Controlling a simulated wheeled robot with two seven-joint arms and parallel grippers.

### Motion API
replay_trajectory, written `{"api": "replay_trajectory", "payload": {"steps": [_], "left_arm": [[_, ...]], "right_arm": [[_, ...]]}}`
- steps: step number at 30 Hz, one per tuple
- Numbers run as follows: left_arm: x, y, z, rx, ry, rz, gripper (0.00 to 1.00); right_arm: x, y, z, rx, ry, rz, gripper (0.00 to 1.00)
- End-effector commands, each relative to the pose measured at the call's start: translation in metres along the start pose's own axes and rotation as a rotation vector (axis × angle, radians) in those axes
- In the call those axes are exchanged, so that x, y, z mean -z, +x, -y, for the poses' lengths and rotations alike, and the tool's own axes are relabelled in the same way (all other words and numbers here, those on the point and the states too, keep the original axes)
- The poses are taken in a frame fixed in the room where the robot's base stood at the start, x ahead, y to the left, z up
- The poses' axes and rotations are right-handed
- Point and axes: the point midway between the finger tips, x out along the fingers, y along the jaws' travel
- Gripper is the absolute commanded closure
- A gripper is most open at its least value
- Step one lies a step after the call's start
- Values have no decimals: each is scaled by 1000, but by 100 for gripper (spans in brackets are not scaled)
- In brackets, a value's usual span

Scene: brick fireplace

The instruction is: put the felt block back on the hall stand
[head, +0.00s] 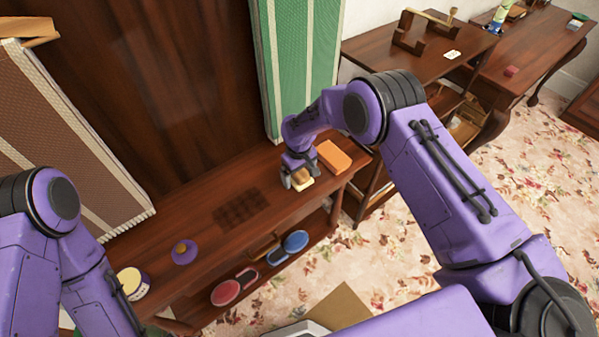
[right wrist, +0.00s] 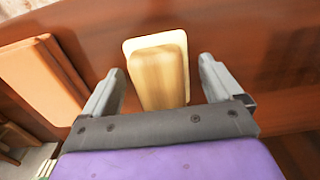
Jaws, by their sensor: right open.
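The felt block, a pale wooden grip on a cream base, shows in the right wrist view (right wrist: 160,85) and in the head view (head: 304,183). It rests on the top of a long dark wooden stand (head: 215,190). My right gripper (head: 297,183) is open, with its fingers (right wrist: 161,78) on either side of the block. I see gaps between the fingers and the block in the wrist view. Which piece of furniture is the hall stand I cannot tell for certain. My left arm is at the left, and its gripper is not in view.
An orange box (head: 334,156) lies close beside the block. A purple round item (head: 184,252) and a white tub (head: 132,284) are further left on the top. Red and blue paddles (head: 295,241) lie on the lower shelf. Dark wooden tables (head: 515,62) stand at the back right.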

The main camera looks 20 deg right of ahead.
Motion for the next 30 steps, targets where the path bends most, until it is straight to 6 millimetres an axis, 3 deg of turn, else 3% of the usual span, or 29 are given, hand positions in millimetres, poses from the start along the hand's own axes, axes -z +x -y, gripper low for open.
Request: {"api": "replay_trajectory", "payload": {"steps": [5, 12, 18, 30], "left_arm": [[0, 0, 0, 0, 0, 0, 0], [-4, 9, -1, 0, 0, 0, 0], [-5, 12, -1, 0, 0, 0, 0], [-5, 12, -1, 0, 0, 0, 0]], "right_arm": [[2, -19, 0, -1, 0, -4, 7], [1, -81, 0, -1, 0, -4, 7], [1, -117, 0, 1, 1, -2, 7], [-1, -124, 0, 1, 2, 0, 7]]}}
